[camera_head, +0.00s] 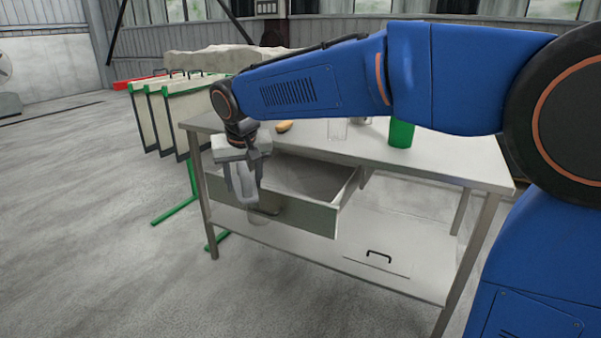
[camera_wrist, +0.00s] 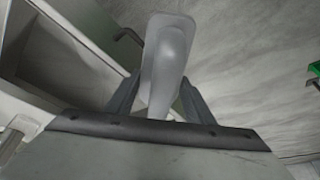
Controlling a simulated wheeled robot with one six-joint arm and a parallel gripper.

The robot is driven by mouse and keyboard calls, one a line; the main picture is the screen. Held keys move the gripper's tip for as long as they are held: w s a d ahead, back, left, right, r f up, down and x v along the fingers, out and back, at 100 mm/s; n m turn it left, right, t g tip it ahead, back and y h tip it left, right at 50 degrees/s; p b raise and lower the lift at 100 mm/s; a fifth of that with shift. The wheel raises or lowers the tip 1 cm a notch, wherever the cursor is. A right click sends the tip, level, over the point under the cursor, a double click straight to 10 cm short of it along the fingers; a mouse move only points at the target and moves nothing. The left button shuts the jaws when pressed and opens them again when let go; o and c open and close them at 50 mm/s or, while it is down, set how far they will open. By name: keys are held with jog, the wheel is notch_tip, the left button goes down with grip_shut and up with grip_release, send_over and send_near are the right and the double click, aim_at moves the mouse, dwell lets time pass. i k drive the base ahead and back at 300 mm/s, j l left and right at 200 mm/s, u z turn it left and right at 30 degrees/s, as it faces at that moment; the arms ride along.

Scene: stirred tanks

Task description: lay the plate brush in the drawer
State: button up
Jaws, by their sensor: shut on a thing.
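My gripper (camera_head: 246,193) is shut on a grey, smooth, scoop-like thing (camera_wrist: 168,50) with a narrower stem between the fingers. It hangs down in front of the open drawer, outside its front panel. I cannot tell from its shape whether this is the plate brush. The drawer (camera_head: 318,217) is pulled out under the tabletop, and the part of its inside that shows looks bare. In the wrist view the drawer (camera_wrist: 75,52) lies to the left of the held thing. A small yellow-brown thing (camera_head: 285,126) lies on the tabletop behind my gripper; I cannot tell what it is.
The metal table (camera_head: 440,171) carries a green cylinder (camera_head: 401,133) and a clear glass vessel (camera_head: 337,131). Its lower shelf (camera_head: 400,232) has a panel with a black handle. Green-edged framed plates (camera_head: 185,110) stand behind left.

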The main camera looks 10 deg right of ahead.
aim_at(265, 182)
jog(key=i+l, duration=0.15)
jog(key=i, duration=0.25)
jog(key=i+l, duration=0.2)
jog(key=i, duration=0.25)
